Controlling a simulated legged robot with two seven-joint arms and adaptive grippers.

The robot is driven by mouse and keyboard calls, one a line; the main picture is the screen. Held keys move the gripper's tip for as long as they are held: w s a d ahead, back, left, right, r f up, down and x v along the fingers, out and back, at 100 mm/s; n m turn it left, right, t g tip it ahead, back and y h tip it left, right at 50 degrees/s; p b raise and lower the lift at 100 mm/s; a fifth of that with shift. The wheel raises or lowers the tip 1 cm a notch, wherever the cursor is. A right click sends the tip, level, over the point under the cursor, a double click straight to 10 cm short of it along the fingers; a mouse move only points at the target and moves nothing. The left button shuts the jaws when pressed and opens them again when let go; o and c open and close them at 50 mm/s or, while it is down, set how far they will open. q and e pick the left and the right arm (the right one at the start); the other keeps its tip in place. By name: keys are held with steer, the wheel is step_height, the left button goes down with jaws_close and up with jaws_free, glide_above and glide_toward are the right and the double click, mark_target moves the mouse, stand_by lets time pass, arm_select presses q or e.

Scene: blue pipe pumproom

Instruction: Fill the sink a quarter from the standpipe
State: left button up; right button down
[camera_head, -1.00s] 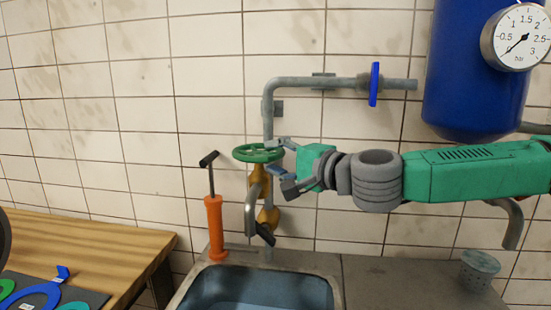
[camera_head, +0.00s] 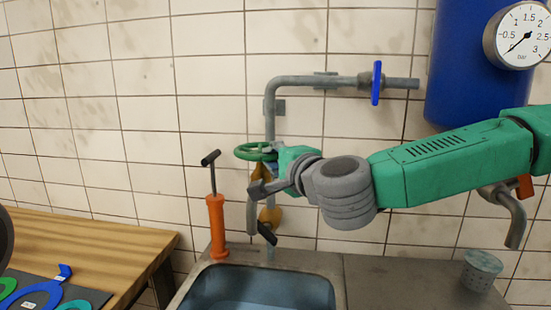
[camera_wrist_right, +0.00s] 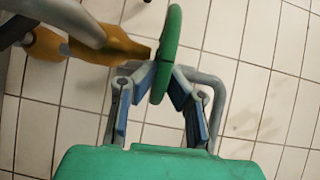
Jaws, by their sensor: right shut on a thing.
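The green handwheel (camera_head: 252,151) sits on the standpipe's brass valve body (camera_head: 262,186), and a grey bent spout (camera_head: 251,212) hangs below it over the sink. My right gripper (camera_head: 270,168) is at the wheel's right side. In the right wrist view my right gripper (camera_wrist_right: 164,88) has its fingers on both sides of the green rim (camera_wrist_right: 170,45), shut on it. The arm hides part of the valve. The sink (camera_head: 335,287) has a bluish interior; its bottom is cut off and I cannot tell the water level. My left gripper is not in view.
An orange hand pump (camera_head: 216,228) stands left of the spout. A blue tank (camera_head: 455,65) with a gauge (camera_head: 522,37) hangs at right. A grey cup (camera_head: 481,270) stands on the counter; a wooden table (camera_head: 95,250) is left.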

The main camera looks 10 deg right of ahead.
steer(key=shift+s+a+f+m+t+h, duration=0.1)
steer(key=shift+a+m+h, duration=0.15)
steer(key=shift+m+h, duration=0.4)
steer(key=shift+a+f+m+t+h, duration=0.1)
steer(key=shift+a+m+h, duration=0.2)
steer(key=shift+h, duration=0.6)
steer(key=shift+s+a+m+t+h, duration=0.1)
steer(key=shift+a+m+h, duration=0.05)
steer(key=shift+m+h, duration=0.5)
steer(key=shift+f, duration=0.1)
steer(key=c, duration=1.7)
jaws_free()
steer(key=shift+o, duration=0.7)
steer(key=shift+w+a, duration=0.15)
steer(key=shift+w, duration=0.05)
steer(key=s, duration=1.2)
steer(key=shift+a+r, duration=0.25)
steer(key=shift+r, duration=0.2)
